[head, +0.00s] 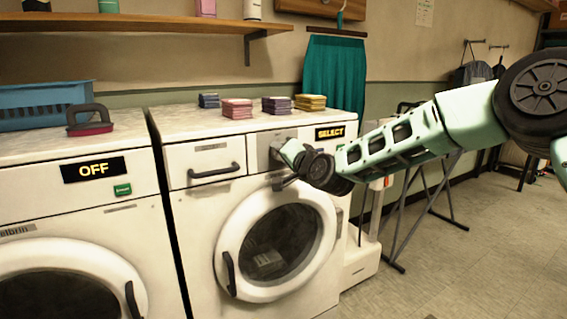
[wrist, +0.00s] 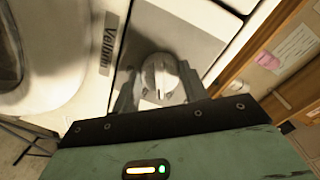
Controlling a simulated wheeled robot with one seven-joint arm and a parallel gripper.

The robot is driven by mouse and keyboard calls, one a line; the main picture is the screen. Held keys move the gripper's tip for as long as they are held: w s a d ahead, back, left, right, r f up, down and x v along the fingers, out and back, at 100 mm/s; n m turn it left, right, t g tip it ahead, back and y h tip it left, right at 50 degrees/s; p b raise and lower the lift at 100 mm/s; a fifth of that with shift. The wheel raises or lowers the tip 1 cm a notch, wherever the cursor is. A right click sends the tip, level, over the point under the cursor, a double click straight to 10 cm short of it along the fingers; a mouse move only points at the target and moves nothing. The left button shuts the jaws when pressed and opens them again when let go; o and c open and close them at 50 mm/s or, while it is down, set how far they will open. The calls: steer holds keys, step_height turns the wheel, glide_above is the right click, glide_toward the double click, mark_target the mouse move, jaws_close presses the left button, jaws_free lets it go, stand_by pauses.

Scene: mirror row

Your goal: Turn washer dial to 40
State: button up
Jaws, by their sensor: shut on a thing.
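The washer (head: 205,225) on the right has a display (head: 329,132) reading SELECT. Its dial (wrist: 160,72) shows in the wrist view as a round pale knob with a raised grip and a dark mark, on a grey panel. My gripper (wrist: 159,88) is shut on the dial, one finger on each side of it. In the head view my gripper (head: 280,153) reaches the washer's front panel from the right and hides the dial. No number 40 is legible.
A second washer (head: 45,205) at left has a display (head: 93,169) reading OFF. Folded cloth stacks (head: 237,108) lie on the washer top. A blue basket (head: 40,105) and a brush (head: 89,120) sit at left. A drying rack (head: 425,200) stands at right; floor beyond is open.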

steer(key=m+b, duration=0.2)
steer(key=m, duration=0.2)
steer(key=shift+f+g+b, duration=0.1)
steer(key=shift+g+b, duration=0.2)
steer(key=shift+m+y+b, duration=0.3)
steer(key=shift+m+b, duration=0.4)
steer(key=shift+m, duration=0.4)
steer(key=shift+r, duration=0.2)
steer(key=shift+d, duration=0.1)
steer(key=o, duration=1)
steer(key=v, duration=1.7)
steer(key=shift+s, duration=0.15)
